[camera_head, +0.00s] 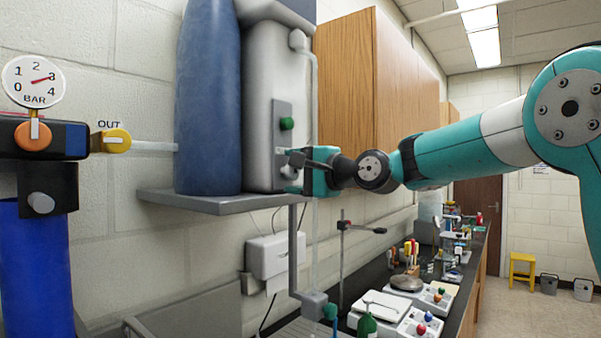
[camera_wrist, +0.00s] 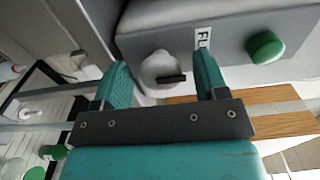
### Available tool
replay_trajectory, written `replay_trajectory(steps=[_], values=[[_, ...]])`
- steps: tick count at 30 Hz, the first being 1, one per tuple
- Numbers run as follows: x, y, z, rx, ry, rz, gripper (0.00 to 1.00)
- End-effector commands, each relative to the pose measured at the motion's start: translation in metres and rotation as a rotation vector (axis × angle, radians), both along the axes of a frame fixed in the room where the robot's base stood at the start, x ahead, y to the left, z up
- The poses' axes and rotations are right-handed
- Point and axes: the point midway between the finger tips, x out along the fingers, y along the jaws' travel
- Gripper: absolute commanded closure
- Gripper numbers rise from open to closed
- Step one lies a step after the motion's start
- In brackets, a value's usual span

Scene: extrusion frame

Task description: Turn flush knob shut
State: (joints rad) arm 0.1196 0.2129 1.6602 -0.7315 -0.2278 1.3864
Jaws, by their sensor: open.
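A pale round knob (camera_wrist: 160,70) with a dark bar across it sits on a grey panel (camera_wrist: 222,32) in the wrist view. A label (camera_wrist: 203,38) starting with "FL" is beside it, its rest hidden by a finger. A green knob (camera_wrist: 265,47) is on the same panel, right of the label; it also shows in the head view (camera_head: 287,123). My gripper (camera_wrist: 160,62) is open, its two teal fingers on either side of the pale knob, with visible gaps.
A blue tank (camera_head: 207,95) and a grey-white unit (camera_head: 268,90) stand on a wall shelf (camera_head: 205,203). A gauge (camera_head: 34,80) is at left. Wooden cabinets (camera_head: 375,75) rise behind my gripper. A thin pipe (camera_head: 293,250) runs below it, over a cluttered bench.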

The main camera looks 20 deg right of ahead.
Motion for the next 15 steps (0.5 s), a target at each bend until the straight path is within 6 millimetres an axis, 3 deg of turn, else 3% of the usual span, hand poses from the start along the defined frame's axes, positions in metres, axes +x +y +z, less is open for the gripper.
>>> replay_trajectory(steps=[5, 15], values=[[-0.011, -0.009, -0.002, 0.0, -0.002, -0.002, 0.33], [-0.079, -0.055, -0.005, -0.002, -0.005, -0.009, 0.33]])
